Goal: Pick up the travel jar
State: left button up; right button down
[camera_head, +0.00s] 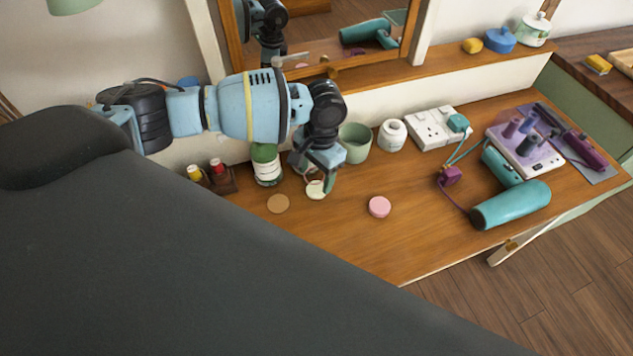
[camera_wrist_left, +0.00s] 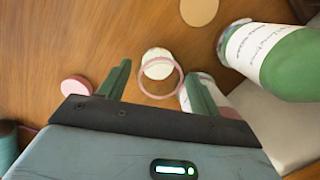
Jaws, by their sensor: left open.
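My left gripper (camera_head: 319,182) points down at the dressing table, open. In the left wrist view its two green fingers (camera_wrist_left: 156,72) stand apart, with a small round cream-topped piece (camera_wrist_left: 157,56) and a thin pink ring (camera_wrist_left: 163,95) showing between and beyond them. This looks like the travel jar, but I cannot be sure. The cream piece (camera_head: 315,192) also shows beside the fingertips in the head view; no grip on it is visible. A pink disc (camera_head: 379,206) lies to the right, and it shows at left in the wrist view (camera_wrist_left: 75,87). My right gripper is not in view.
A green-and-white bottle (camera_head: 267,170) stands close left of the gripper, with a tan disc (camera_head: 278,204) in front. A green cup (camera_head: 354,150) and white jar (camera_head: 391,135) stand behind right. A teal hair dryer (camera_head: 512,204) lies farther right. The front middle of the wooden tabletop (camera_head: 360,245) is clear.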

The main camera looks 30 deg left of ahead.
pick_arm(q)
jog(key=shift+c, duration=0.4)
jog(key=c, duration=0.8)
jog(key=shift+c, duration=0.2)
jog(key=shift+r, duration=0.1)
jog(key=shift+r, duration=0.2)
jog(key=s+d+r, duration=0.1)
jog(key=d+r, duration=0.1)
jog(key=d, duration=0.6)
jog(key=d+r, duration=0.2)
jog(key=d, duration=0.6)
jog(key=shift+s+r, duration=0.25)
jog(key=shift+s, duration=0.1)
